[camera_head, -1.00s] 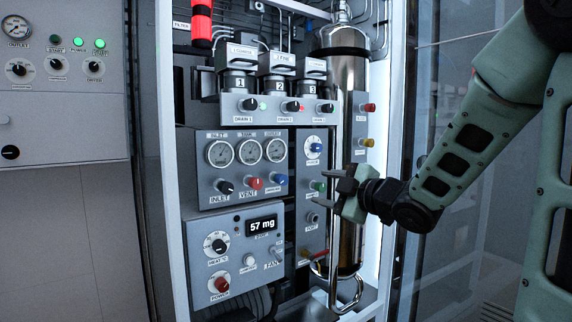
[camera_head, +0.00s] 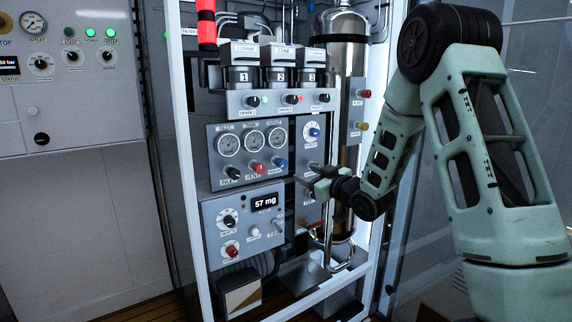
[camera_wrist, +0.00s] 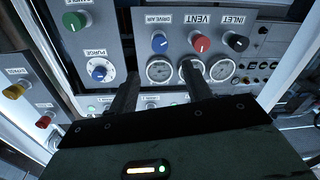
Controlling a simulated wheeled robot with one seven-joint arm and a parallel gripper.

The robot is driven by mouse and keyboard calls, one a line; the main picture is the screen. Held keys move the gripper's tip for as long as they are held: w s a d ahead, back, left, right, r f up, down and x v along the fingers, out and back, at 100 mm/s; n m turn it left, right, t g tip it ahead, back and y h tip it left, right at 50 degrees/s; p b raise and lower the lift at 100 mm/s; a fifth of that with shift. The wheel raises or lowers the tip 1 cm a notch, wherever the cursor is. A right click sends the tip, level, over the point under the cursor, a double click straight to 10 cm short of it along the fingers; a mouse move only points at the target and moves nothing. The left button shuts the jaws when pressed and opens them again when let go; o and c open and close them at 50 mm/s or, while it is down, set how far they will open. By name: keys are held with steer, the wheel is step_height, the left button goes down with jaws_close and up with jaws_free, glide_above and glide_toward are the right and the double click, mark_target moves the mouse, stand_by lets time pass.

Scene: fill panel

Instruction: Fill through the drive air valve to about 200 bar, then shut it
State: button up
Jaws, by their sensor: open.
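The blue drive air knob (camera_head: 281,164) sits at the right end of the gauge panel's lower row; it also shows in the wrist view (camera_wrist: 160,42), upside down. The red vent knob (camera_head: 258,167) and black inlet knob (camera_head: 232,172) are left of it. Three round gauges (camera_head: 254,141) sit above; their needles are too small to read. My gripper (camera_head: 305,174) is open and empty, just right of and slightly below the drive air knob. In the wrist view its fingers (camera_wrist: 160,68) stand apart, with the knob beyond their tips. I see no contact.
The blue purge dial (camera_head: 314,132) and the green knob (camera_wrist: 75,21) are on the neighbouring panel, close to my fingers. A steel cylinder (camera_head: 342,75) stands behind my wrist. A white frame post (camera_head: 186,150) bounds the panel at left.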

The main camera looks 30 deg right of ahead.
mark_target(284, 164)
steer(key=w, duration=0.7)
steer(key=w+a, duration=0.1)
steer(key=w, duration=0.3)
steer(key=shift+w+p, duration=0.15)
steer(key=shift+p, duration=0.2)
steer(key=c, duration=1)
